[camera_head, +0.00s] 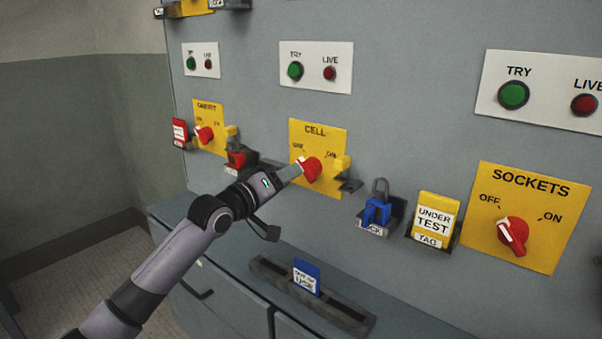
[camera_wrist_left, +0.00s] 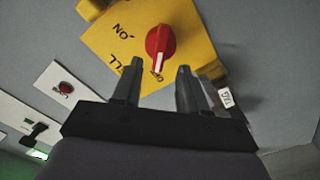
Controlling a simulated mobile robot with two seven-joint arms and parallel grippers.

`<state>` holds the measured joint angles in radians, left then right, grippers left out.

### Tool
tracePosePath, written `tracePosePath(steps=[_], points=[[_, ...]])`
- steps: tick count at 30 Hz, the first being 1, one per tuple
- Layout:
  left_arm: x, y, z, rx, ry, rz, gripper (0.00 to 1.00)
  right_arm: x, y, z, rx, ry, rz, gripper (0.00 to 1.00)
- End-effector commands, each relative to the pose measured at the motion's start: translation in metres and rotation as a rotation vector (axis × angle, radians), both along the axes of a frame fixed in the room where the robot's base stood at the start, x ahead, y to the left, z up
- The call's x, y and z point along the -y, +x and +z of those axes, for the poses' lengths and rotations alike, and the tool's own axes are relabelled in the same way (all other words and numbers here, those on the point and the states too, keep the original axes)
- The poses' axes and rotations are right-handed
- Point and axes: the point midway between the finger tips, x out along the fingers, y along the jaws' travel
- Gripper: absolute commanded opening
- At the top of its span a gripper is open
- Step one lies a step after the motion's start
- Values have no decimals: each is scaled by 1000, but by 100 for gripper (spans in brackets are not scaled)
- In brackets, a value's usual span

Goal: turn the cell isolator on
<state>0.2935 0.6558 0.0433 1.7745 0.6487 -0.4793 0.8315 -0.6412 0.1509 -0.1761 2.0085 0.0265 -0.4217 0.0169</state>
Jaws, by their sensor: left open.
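The cell isolator is a yellow plate (camera_head: 324,182) marked CELL, with a red rotary knob (camera_head: 313,170) and OFF and ON marks. The knob's white pointer is towards OFF. The plate (camera_wrist_left: 198,65) and the knob (camera_wrist_left: 160,42) also show in the left wrist view. My left gripper (camera_head: 291,172) is at the knob's left side in the head view. In the wrist view the gripper (camera_wrist_left: 158,85) is open, its fingers apart with the knob just beyond and between their tips. I cannot tell if they touch it. My right gripper is out of view.
A yellow tab (camera_head: 342,163) is at the CELL plate's right edge. A red padlock (camera_head: 237,159), blue padlock (camera_head: 377,211) and UNDER TEST tag (camera_head: 435,219) sit in holders nearby. The SOCKETS isolator (camera_head: 527,218) is to the right. A grey rail (camera_head: 337,308) holds a blue tag (camera_head: 307,276) below.

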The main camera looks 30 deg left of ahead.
Motion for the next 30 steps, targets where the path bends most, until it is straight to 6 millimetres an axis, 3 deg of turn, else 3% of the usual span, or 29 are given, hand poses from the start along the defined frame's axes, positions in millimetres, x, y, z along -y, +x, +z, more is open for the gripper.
tracePosePath(steps=[9, 22, 23, 24, 27, 30], points=[[3, 34, 0, 0, 0, 0, 43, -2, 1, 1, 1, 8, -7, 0], [4, 42, -1, 0, 2, 0, 43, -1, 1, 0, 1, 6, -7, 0], [4, 42, -1, -1, 2, -1, 39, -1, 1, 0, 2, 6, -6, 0], [4, 42, -1, -1, 2, -1, 26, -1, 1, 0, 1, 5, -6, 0], [4, 42, -1, -1, 2, -1, 0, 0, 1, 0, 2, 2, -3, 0], [4, 42, -1, -1, 2, -1, 0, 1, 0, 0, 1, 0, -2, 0]])
